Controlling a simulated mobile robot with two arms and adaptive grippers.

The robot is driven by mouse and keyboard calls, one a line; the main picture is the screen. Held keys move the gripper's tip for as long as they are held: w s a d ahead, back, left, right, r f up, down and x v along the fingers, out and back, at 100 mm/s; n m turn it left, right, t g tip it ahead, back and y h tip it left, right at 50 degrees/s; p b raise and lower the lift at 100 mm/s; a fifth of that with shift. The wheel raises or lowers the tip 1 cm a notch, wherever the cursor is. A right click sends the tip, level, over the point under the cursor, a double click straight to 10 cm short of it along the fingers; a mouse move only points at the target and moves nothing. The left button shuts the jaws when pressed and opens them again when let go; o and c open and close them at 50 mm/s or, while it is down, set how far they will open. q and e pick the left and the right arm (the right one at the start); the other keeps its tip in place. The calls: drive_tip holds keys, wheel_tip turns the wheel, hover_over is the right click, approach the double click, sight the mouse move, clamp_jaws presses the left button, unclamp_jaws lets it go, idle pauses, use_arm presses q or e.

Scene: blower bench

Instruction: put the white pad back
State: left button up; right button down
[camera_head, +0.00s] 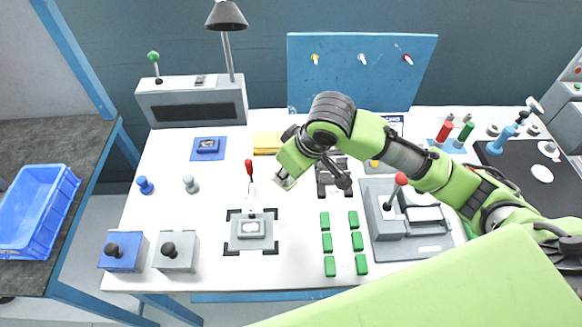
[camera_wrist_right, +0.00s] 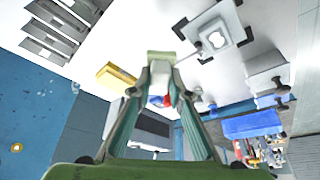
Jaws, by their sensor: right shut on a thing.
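My right gripper (camera_head: 281,180) is above the middle of the white bench, behind and to the right of a grey fixture. In the right wrist view the fingers of the right gripper (camera_wrist_right: 160,70) come together on a small pale piece, which looks like the white pad (camera_wrist_right: 161,57); the fingers hide much of it. The grey fixture (camera_head: 250,237) stands inside black corner marks and has a white shape on top. The fixture also shows in the wrist view (camera_wrist_right: 216,40), apart from the fingertips. My left gripper is not in view.
A red-handled lever (camera_head: 249,168) rises near the fixture, close to the gripper. Several green blocks (camera_head: 326,243) lie right of it, beside a grey press (camera_head: 388,222). A blue box (camera_head: 122,252) and a grey box (camera_head: 176,251) stand at the front left. Bench between them is clear.

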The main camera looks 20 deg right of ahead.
drive_tip(key=w+d+f, duration=0.1)
drive_tip(key=w+f, duration=0.1)
drive_tip(key=w, duration=0.1)
drive_tip(key=w+d+f+p, duration=0.1)
drive_tip(key=w+f, duration=0.1)
drive_tip(key=w+d+f, duration=0.1)
drive_tip(key=w+f, duration=0.2)
drive_tip(key=shift+w+d, duration=0.3)
drive_tip(key=shift+w, duration=0.05)
drive_tip(key=shift+w+d+f+p, duration=0.2)
drive_tip(key=shift+w+f+p, duration=0.1)
drive_tip(key=shift+w+f, duration=0.35)
drive_tip(key=shift+f+p, duration=0.6)
drive_tip(key=shift+f, duration=1.05)
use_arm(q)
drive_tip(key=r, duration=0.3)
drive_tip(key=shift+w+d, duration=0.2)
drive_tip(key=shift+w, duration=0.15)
use_arm(e)
drive_tip(key=shift+f, duration=0.1)
drive_tip(key=c, duration=2.2)
unclamp_jaws()
drive_tip(key=o, duration=0.3)
